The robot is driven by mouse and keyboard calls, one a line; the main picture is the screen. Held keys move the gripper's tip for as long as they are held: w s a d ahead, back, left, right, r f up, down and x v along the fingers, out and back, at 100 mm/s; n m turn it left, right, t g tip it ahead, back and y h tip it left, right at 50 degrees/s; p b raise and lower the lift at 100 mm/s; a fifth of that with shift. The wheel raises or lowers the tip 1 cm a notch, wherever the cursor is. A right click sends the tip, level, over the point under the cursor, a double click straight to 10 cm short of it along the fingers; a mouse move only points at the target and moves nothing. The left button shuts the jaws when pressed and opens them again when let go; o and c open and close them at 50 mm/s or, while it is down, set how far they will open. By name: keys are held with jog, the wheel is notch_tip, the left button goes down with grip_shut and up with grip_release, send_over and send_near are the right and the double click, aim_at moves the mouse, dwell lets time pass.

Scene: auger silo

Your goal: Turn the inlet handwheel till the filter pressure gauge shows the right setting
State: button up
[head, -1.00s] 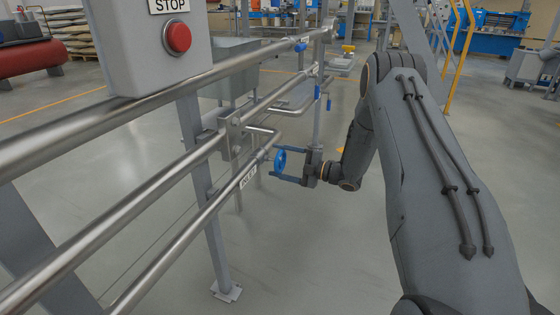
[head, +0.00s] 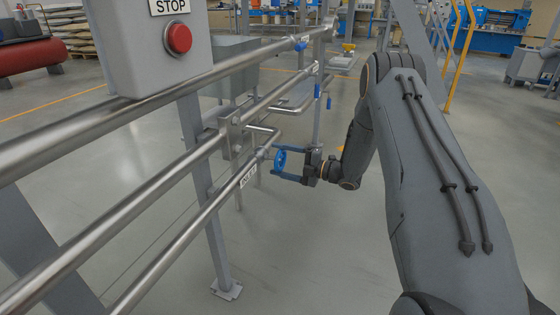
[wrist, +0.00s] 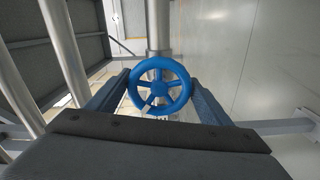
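The blue inlet handwheel (head: 280,160) is on the lower steel pipe, next to a white label. In the wrist view the handwheel (wrist: 160,87) shows its whole rim and spokes, centred between my fingers. My gripper (head: 277,160) reaches it from the right, one finger above and one below the rim. In the wrist view my gripper (wrist: 160,82) has a fingertip against each side of the rim, so it looks shut on the wheel. No filter pressure gauge can be made out, so its reading cannot be told.
Steel pipes (head: 120,200) run along the left on grey posts. A grey box with a red stop button (head: 178,38) stands at upper left. Small blue valve handles (head: 300,45) sit further along the pipes. The floor (head: 330,260) below my arm is clear.

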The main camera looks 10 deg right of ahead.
jog(key=o, duration=0.3)
jog(key=shift+d, duration=0.1)
jog(key=p+v, duration=0.1)
jog(key=v, duration=0.6)
jog(key=shift+s+d, duration=0.2)
jog(key=shift+s, duration=0.1)
